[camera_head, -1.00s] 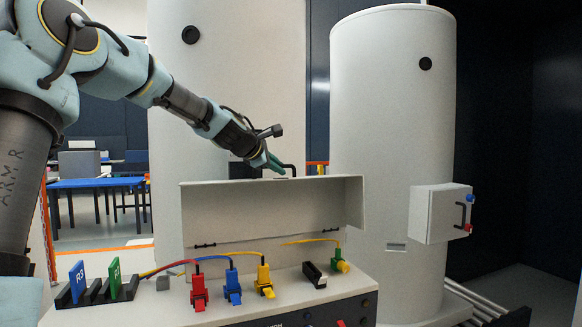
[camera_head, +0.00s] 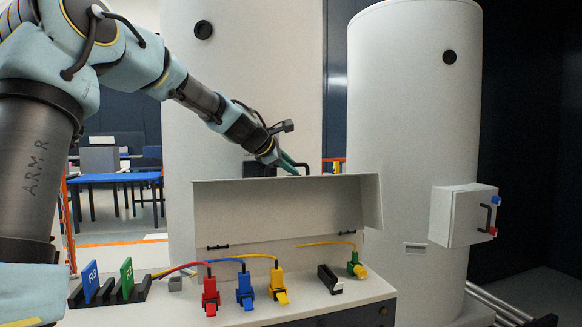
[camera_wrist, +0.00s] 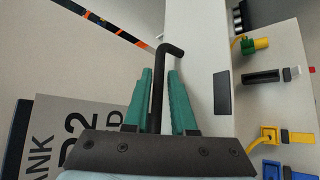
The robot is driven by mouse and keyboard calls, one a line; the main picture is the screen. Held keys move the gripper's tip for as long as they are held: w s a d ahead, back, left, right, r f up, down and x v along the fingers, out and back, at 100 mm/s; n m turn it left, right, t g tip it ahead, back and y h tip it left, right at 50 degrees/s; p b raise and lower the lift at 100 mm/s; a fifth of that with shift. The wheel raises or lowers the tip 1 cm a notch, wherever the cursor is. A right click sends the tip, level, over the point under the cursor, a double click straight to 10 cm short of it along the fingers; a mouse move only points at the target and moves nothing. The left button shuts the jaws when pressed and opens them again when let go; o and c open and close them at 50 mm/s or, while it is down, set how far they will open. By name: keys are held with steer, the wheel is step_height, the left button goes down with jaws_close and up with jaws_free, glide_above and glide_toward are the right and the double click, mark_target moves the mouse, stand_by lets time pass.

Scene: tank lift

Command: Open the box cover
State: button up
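The box cover (camera_head: 280,212) is a pale panel standing raised along the back of the white box top (camera_head: 225,308), with dark hinges along its lower edge. A bent black handle (camera_wrist: 156,85) sits at the cover's upper edge. My gripper (camera_head: 297,168) is at this upper edge, with its green fingers at the handle. In the wrist view, my gripper (camera_wrist: 160,82) has one finger on each side of the black bar, close against it, and looks shut on it. The exact contact is hard to see.
Red (camera_head: 210,294), blue (camera_head: 245,291), yellow (camera_head: 278,286) and green-yellow (camera_head: 356,266) cable plugs stand on the box top, beside a black socket (camera_head: 329,279). Blue and green cards (camera_head: 127,278) stand in a rack at left. White tanks (camera_head: 412,130) rise behind; one carries a side box (camera_head: 463,215).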

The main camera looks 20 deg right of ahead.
steer(key=b+v, duration=0.4)
steer(key=v, duration=0.5)
steer(key=shift+a+f+b, duration=0.1)
steer(key=shift+b, duration=0.3)
steer(key=shift+v, duration=0.85)
